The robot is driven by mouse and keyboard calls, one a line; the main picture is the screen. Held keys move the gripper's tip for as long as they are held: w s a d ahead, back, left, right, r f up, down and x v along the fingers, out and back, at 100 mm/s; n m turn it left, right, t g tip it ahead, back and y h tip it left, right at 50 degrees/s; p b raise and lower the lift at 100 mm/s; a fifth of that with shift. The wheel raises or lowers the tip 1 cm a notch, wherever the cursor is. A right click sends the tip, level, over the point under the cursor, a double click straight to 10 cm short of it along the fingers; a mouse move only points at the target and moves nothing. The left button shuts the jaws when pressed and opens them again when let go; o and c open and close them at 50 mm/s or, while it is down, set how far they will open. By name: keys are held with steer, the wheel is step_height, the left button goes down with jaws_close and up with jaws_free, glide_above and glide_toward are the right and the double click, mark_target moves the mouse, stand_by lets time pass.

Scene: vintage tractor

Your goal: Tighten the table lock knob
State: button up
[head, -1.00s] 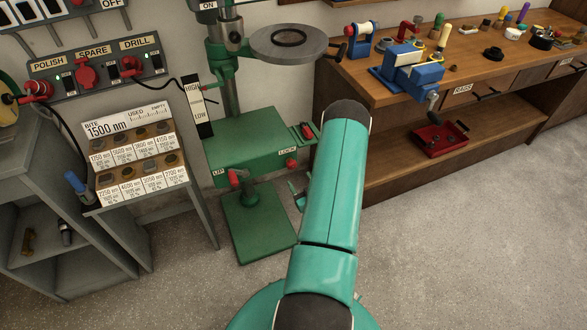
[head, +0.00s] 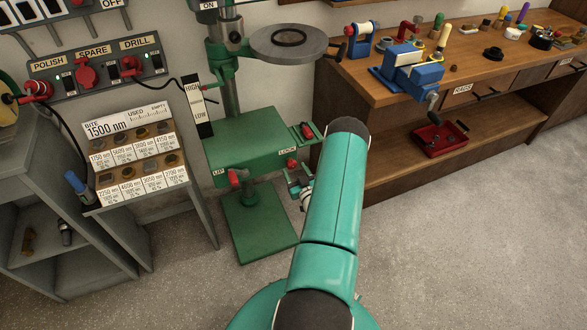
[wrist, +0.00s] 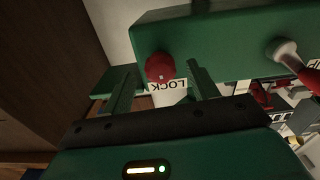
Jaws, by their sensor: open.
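The red lock knob (head: 292,163) is on the right end of the green drill press table (head: 258,145), beside a LOCK label. In the wrist view the round red lock knob (wrist: 160,68) shows on the edge of the green table, with the label partly behind it. My gripper (head: 297,179) is just below the knob in the head view. In the wrist view my gripper (wrist: 160,74) is open, its two green fingers apart on either side of the knob. I cannot tell whether they touch it.
A red crank handle (head: 235,177) marked UP is on the table's front left. The workbench (head: 350,90) with a blue vise (head: 413,72) stands to the right. A bit stand (head: 140,160) is to the left. Open floor lies in front.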

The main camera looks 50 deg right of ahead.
steer(key=shift+x, duration=1.1)
steer(key=shift+c, duration=0.5)
steer(key=c, duration=0.9)
steer(key=shift+m, duration=0.4)
